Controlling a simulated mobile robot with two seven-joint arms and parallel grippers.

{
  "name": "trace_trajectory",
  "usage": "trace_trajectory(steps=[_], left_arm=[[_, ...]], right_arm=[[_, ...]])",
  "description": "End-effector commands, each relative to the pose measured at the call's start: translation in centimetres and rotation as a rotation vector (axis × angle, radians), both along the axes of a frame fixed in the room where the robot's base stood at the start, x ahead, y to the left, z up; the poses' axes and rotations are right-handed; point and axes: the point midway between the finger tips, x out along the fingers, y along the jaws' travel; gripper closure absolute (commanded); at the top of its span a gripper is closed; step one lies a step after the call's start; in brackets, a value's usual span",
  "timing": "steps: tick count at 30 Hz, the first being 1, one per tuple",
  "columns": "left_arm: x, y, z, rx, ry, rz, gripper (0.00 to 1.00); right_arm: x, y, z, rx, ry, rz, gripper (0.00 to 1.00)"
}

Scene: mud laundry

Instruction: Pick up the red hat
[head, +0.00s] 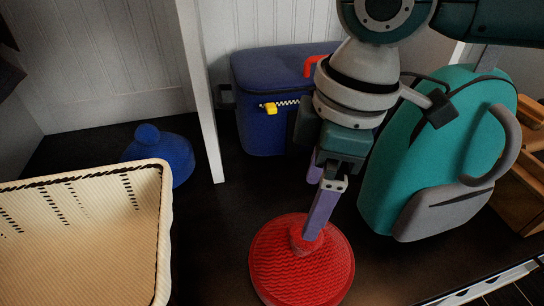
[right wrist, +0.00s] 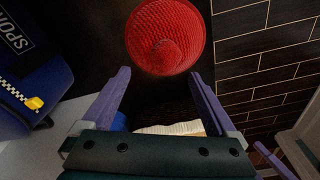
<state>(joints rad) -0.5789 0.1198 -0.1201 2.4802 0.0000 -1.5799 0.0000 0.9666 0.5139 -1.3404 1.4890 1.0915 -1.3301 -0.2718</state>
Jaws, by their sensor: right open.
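The red hat (head: 302,275) is round and textured, with a knob on top, and lies on the dark surface at bottom centre of the head view. It also shows at the top centre of the right wrist view (right wrist: 167,30). My right gripper (head: 312,212) is above the hat, its purple fingers pointing down, with one finger overlapping the knob in the head view. In the right wrist view the open fingers (right wrist: 160,76) have nothing between them, and the hat is beyond their tips. Whether a finger touches the knob is unclear.
A cream basket (head: 85,240) stands at left, with a blue hat (head: 172,156) behind it. A blue bag (head: 262,128) stands at the back beside a white post (head: 202,95). A teal backpack (head: 385,180) is close on the right. Dark surface is clear between basket and red hat.

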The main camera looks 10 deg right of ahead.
Motion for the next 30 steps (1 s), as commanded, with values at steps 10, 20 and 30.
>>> trace_trajectory(steps=[10, 20, 30], left_arm=[[-0.1, 0.0, -2.3, 0.000, 0.002, 0.000, 0.00], [-0.1, 0.0, -4.3, 0.000, 0.002, 0.000, 0.00], [-0.1, 0.0, -4.1, 0.000, 0.002, 0.000, 0.00]], right_arm=[[-0.3, 0.3, -4.4, -0.001, 0.001, 0.001, 0.07], [-0.7, 0.6, -8.2, -0.001, 0.000, 0.000, 0.07], [-0.7, 0.6, -8.1, 0.000, 0.000, 0.000, 0.28]])
